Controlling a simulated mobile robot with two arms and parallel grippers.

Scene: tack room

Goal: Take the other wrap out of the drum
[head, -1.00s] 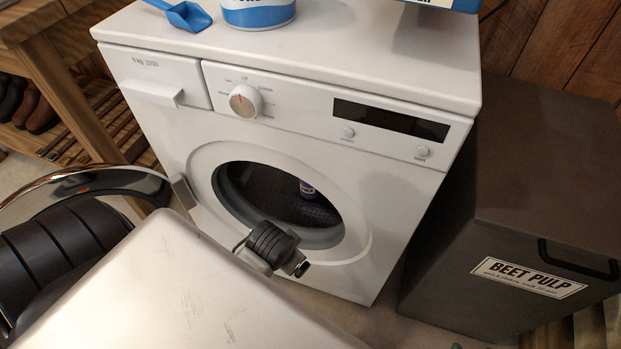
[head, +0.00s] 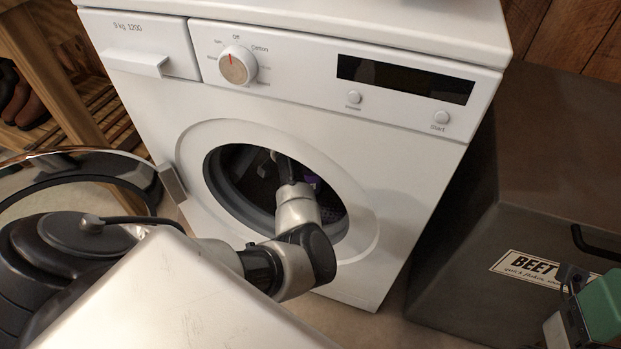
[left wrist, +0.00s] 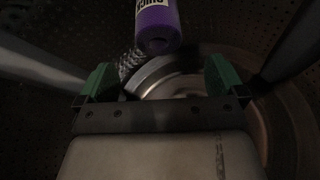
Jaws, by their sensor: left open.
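The wrap is a purple roll with a pale label (left wrist: 157,22), at the top centre of the left wrist view, inside the dark perforated drum (left wrist: 35,30).
The white washing machine (head: 290,108) has its round door (head: 85,165) swung open to the left. A dark beet pulp bin (head: 540,170) stands close on the right. A wooden rack (head: 75,90) with shoes is at the left.

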